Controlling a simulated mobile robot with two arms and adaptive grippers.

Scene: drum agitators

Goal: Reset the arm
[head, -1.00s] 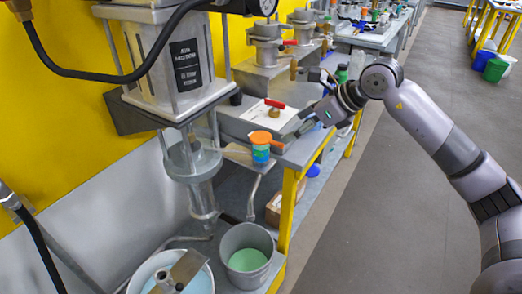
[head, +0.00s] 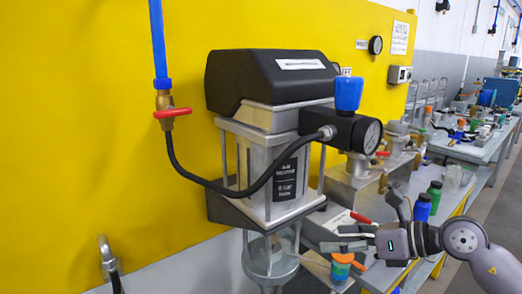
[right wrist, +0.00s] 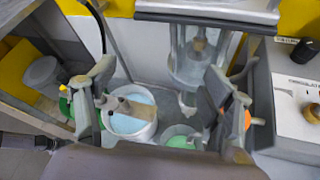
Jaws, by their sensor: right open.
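My right arm (head: 465,242) comes in from the lower right in the head view. Its gripper (head: 362,222) is open and empty, held in the air over the front of the bench, to the right of the agitator machine (head: 270,175). The right wrist view shows the two fingers (right wrist: 160,95) spread apart with nothing between them. Beyond them are a white tub of pale blue liquid (right wrist: 135,125) and a bucket with green contents (right wrist: 180,137). My left gripper is not in view.
A blue pipe with a red-handled valve (head: 172,113) runs down the yellow wall (head: 80,110). Blue (head: 422,208) and green (head: 434,197) bottles stand behind the gripper. An aisle lies at the far right.

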